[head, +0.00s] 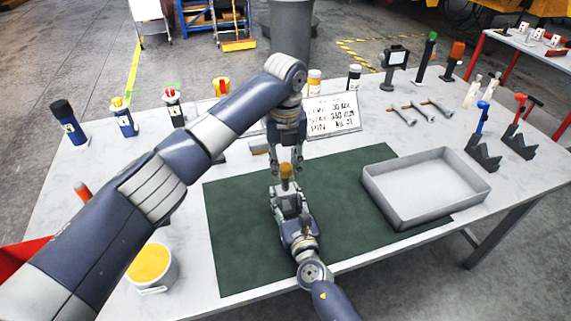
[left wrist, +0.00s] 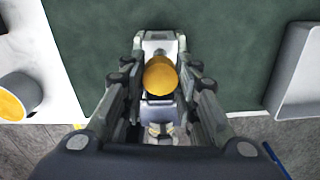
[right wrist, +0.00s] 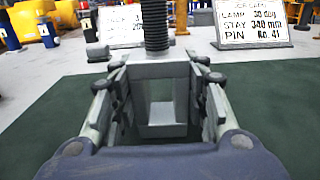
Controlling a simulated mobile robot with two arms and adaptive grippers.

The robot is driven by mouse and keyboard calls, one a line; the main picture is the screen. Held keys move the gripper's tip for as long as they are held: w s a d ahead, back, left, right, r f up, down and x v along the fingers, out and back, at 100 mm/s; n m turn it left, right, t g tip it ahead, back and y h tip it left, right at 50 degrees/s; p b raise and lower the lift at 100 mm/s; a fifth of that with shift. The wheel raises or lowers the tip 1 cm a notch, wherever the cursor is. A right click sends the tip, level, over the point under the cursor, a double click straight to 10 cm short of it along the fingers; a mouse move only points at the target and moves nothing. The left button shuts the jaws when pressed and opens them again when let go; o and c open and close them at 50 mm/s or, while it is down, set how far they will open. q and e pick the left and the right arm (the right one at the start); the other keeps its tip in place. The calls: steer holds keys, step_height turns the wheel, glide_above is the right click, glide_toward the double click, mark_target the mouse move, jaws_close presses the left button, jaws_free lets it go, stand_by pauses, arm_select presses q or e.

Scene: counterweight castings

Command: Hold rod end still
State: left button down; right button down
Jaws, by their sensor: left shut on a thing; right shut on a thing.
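The rod end (right wrist: 167,130) is a grey fork-like block with a square opening, upright over the green mat (head: 240,250). A dark threaded rod (right wrist: 155,25) rises from it in the right wrist view. My right gripper (head: 287,200) is shut on the grey block, one finger on each side; it shows close up in the right wrist view (right wrist: 160,95). A yellow-orange knob (left wrist: 160,75) tops the rod, also seen in the head view (head: 286,171). My left gripper (head: 287,168) points down from above, its fingers shut on the knobbed rod. The finger contact there is partly hidden.
An empty grey tray (head: 427,190) lies right of my grippers. A sign (head: 333,114) reading STAY 340 mm and PIN No. 41 stands behind. A cup of yellow stuff (head: 152,265) is at front left. Several bolts (head: 420,110) and coloured tools line the table's back and right.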

arm_select(q)
steer(key=m, duration=0.5)
steer(key=shift+w+a+m, duration=0.1)
steer(key=shift+m, duration=0.2)
steer(key=m, duration=0.3)
steer(key=shift+m, duration=0.4)
steer(key=c, duration=1.2)
jaws_free()
steer(key=shift+c, duration=0.2)
steer(key=shift+r, duration=2.25)
steer(key=shift+c, duration=0.4)
